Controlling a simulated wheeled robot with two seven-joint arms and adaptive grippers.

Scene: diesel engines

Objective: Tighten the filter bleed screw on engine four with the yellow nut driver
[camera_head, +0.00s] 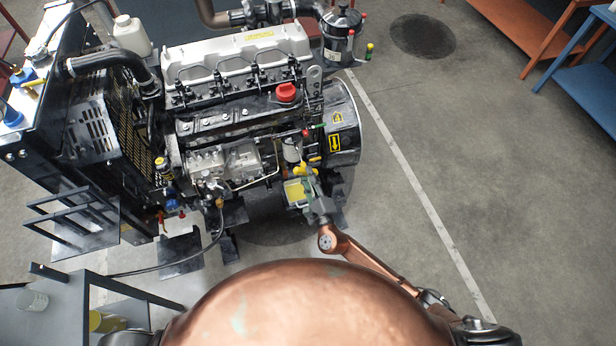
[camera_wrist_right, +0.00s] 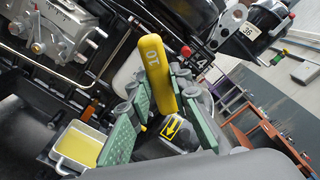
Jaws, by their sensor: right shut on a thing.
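My right gripper (camera_head: 305,182) is at the near right side of the engine (camera_head: 240,105), low beside the white filter (camera_head: 291,150). The driver also shows as a small yellow shape (camera_head: 299,168) in the head view. The pale filter (camera_wrist_right: 128,70) shows partly behind the handle in the wrist view. I cannot make out the bleed screw or whether the driver's tip touches it. My left gripper is not in view.
A small tray with a yellow inside (camera_wrist_right: 58,158) sits close beside the right gripper. A black housing with a yellow arrow label (camera_head: 335,143) is just right of the filter. A grey stand (camera_head: 60,315) is at lower left.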

